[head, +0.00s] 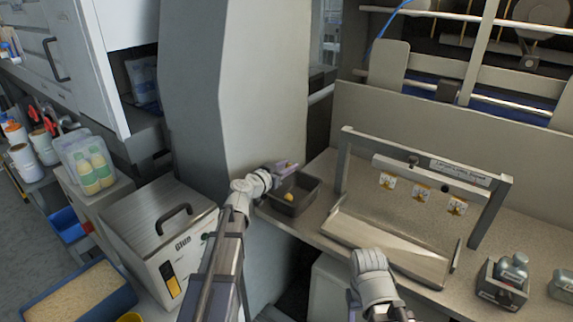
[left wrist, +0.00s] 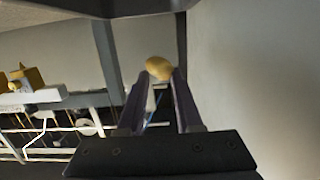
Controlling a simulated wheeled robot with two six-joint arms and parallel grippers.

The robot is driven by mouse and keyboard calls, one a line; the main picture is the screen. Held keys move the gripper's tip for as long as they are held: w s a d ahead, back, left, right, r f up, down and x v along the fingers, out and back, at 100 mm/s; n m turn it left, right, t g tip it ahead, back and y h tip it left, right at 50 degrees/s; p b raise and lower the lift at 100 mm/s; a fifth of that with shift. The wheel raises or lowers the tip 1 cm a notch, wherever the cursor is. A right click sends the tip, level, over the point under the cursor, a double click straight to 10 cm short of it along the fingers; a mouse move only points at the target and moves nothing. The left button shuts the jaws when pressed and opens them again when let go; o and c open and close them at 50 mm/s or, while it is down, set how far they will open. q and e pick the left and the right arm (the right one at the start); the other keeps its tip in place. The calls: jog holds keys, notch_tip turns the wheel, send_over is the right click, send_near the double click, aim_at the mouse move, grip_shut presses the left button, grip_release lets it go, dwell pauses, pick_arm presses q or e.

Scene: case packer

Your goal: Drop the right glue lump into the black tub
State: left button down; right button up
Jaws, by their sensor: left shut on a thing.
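The black tub (head: 302,207) stands on the left end of the machine's ledge in the head view. A small yellow lump (head: 289,196) shows inside it. My left gripper (head: 290,165) is above the tub's back part. In the left wrist view its two fingers (left wrist: 160,84) are shut on a tan glue lump (left wrist: 158,67) at their tips. I cannot make out this held lump in the head view. Of my right arm only a white wrist part shows, and its gripper fingers are not visible.
A sloped tray (head: 385,252) under a grey frame (head: 345,165) lies right of the tub. A grey pillar (head: 235,90) rises close behind my left gripper. A Glue box (head: 160,235) stands at left. Dark bottles in a holder (head: 503,284) stand at right.

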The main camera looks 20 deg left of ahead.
pick_arm(q)
jog(key=shift+s, duration=0.1)
notch_tip(320, 180, down, 6)
jog(key=b, duration=0.6)
jog(key=c, duration=0.5)
grip_release()
jog(key=shift+s, duration=0.1)
jog(key=p+v, duration=0.1)
jog(key=v, duration=0.6)
jog(key=shift+s, duration=0.25)
jog(key=shift+a, duration=0.2)
